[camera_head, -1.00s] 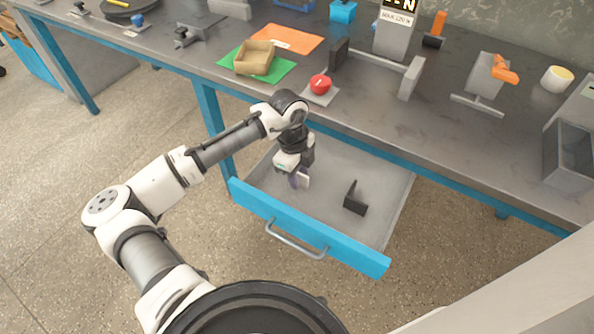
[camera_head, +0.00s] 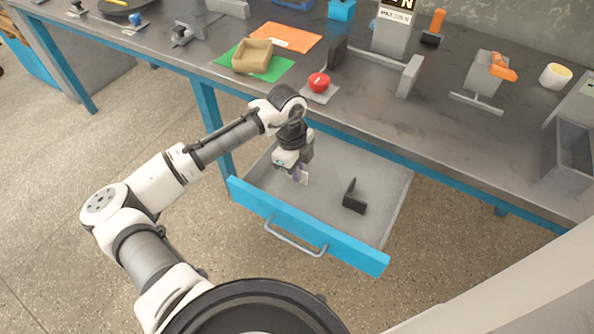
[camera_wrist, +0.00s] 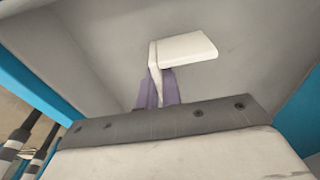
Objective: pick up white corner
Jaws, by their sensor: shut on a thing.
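The white corner (camera_wrist: 187,48) is an L-shaped white piece inside the open drawer. In the wrist view it shows just past my purple fingertips, one plate facing the camera and a thin plate edge-on between the fingers. My gripper (camera_wrist: 158,90) is shut on that thin plate. In the head view my gripper (camera_head: 298,172) reaches down into the left part of the drawer, and only a small bit of the white corner (camera_head: 305,178) shows beside the fingers. Whether the piece touches the drawer floor I cannot tell.
The blue-fronted drawer (camera_head: 300,228) is pulled out below the grey workbench (camera_head: 340,105). A dark grey corner piece (camera_head: 354,197) lies to the right on the drawer floor. A red ball-like object (camera_head: 319,82) sits near the bench edge above. The drawer's middle is clear.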

